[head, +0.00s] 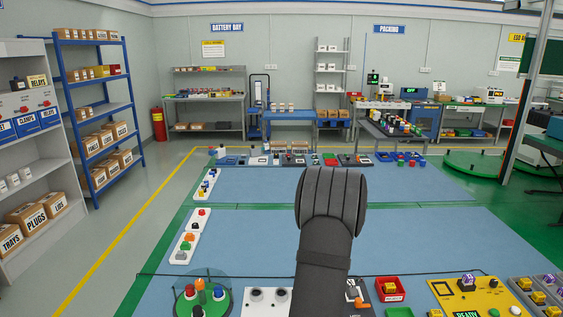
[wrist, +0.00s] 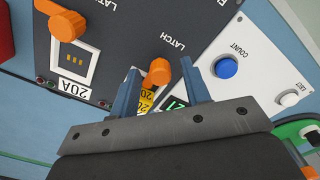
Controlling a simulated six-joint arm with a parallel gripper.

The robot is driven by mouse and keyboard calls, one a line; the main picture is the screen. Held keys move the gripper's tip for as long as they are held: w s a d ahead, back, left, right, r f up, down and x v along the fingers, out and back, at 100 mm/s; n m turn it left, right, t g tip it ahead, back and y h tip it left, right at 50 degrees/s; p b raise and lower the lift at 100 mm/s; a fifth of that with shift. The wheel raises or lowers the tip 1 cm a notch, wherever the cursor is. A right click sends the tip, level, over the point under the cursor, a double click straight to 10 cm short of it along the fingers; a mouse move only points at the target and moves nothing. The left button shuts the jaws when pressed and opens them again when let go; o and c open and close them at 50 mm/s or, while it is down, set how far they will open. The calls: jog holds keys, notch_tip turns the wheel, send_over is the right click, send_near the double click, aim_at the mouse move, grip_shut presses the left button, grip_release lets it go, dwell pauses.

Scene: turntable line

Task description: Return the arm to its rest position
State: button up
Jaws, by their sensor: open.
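My gripper (wrist: 163,72) shows in the wrist view with its two blue fingers spread apart and nothing held between them. An orange latch lever (wrist: 156,73) on a dark panel (wrist: 120,28) appears in the gap between the fingers; I cannot tell whether they touch it. In the head view my dark arm rises from the bottom middle over the blue work surface (head: 240,240), and its fingers are hidden.
The wrist view shows another orange lever (wrist: 62,24), a 20A module (wrist: 74,55) and a white panel with a blue button (wrist: 226,67). In the head view, a green turntable (head: 222,303) stands front left, a red bin (head: 390,296) and yellow panel (head: 448,299) front right.

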jog(key=shift+r, duration=0.15)
notch_tip(320, 180, up, 17)
notch_tip(320, 180, down, 17)
jog(key=shift+f, duration=0.1)
jog(key=shift+m, duration=0.3)
jog(key=m, duration=0.7)
jog(key=shift+m, duration=0.4)
jog(key=m, duration=0.3)
jog(key=shift+m, duration=2.7)
